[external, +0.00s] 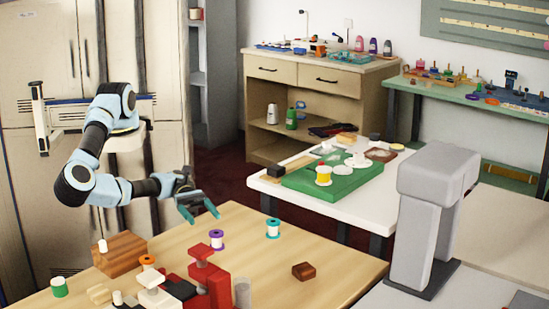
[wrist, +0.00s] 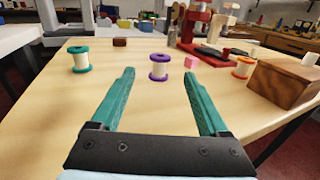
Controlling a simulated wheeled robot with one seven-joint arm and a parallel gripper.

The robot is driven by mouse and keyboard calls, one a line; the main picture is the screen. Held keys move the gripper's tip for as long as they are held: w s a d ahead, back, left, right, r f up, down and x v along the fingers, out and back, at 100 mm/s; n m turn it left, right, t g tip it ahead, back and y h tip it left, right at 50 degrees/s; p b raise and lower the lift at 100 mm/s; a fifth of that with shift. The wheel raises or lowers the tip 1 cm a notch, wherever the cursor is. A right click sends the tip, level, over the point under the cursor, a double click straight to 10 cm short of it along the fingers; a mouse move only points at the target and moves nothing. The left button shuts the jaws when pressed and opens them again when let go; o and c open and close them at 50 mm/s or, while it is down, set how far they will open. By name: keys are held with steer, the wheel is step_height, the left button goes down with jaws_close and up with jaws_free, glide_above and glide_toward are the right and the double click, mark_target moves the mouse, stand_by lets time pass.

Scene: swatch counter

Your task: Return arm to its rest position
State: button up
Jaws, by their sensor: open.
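My gripper (external: 198,206) is open with nothing between its two green fingers. It is at the far edge of the light wood table (external: 335,245) in the external view, raised above the surface. In the wrist view my gripper (wrist: 157,95) points across the table, with a purple-rimmed spool (wrist: 159,68) beyond the fingertips. The arm is bent and reaches from its mount at the left in the external view.
A teal spool (external: 272,228), a dark wood block (external: 304,271), a red press (external: 207,275) and a larger wooden block (external: 120,255) stand on the table. A white table (external: 300,195) with a green mat lies behind. The table's right part is mostly clear.

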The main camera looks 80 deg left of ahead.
steer(key=shift+v, duration=0.85)
